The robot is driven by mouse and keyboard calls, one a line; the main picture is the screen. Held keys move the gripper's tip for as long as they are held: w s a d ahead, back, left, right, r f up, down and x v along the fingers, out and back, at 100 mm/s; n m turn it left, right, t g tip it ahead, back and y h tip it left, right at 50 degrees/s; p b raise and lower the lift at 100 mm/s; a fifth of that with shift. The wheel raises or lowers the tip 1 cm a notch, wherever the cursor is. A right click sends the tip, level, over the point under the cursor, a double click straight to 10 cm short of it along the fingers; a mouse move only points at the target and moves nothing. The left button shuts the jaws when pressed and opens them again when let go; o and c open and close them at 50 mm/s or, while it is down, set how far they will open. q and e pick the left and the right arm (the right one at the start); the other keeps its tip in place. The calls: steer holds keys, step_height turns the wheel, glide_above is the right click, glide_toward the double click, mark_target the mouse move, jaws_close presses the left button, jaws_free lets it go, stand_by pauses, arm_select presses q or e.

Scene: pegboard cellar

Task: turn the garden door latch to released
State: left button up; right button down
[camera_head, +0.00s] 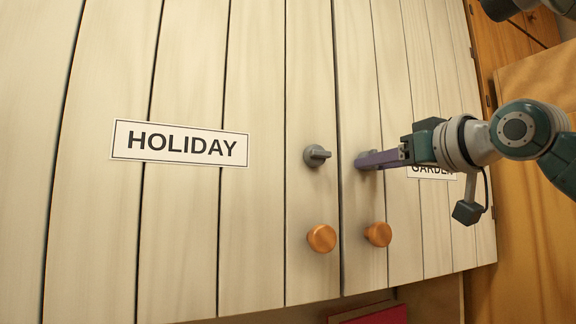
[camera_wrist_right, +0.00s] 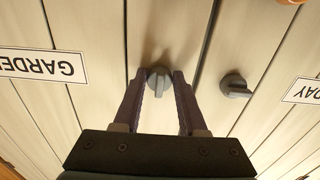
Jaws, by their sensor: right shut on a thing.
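The garden door (camera_head: 361,75) is a pale plank door at the right, with a GARDEN label (camera_head: 432,172) partly hidden behind my right arm. Its latch, a grey knob (camera_wrist_right: 158,78), sits between the fingers of my right gripper (camera_wrist_right: 160,82) in the right wrist view. In the head view the right gripper (camera_head: 366,160) reaches in from the right and its fingers cover that latch. The purple fingers are shut on the latch. The latch's exact angle is hard to tell. My left gripper is not in view.
The holiday door (camera_head: 185,225) with its HOLIDAY label (camera_head: 180,143) is at the left. Its own grey latch (camera_head: 316,156) is close beside my right fingers. Two orange knobs, one on the holiday door (camera_head: 321,238) and one on the garden door (camera_head: 378,234), sit below.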

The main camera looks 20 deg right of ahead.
steer(key=shift+c, duration=2.3)
jaws_free()
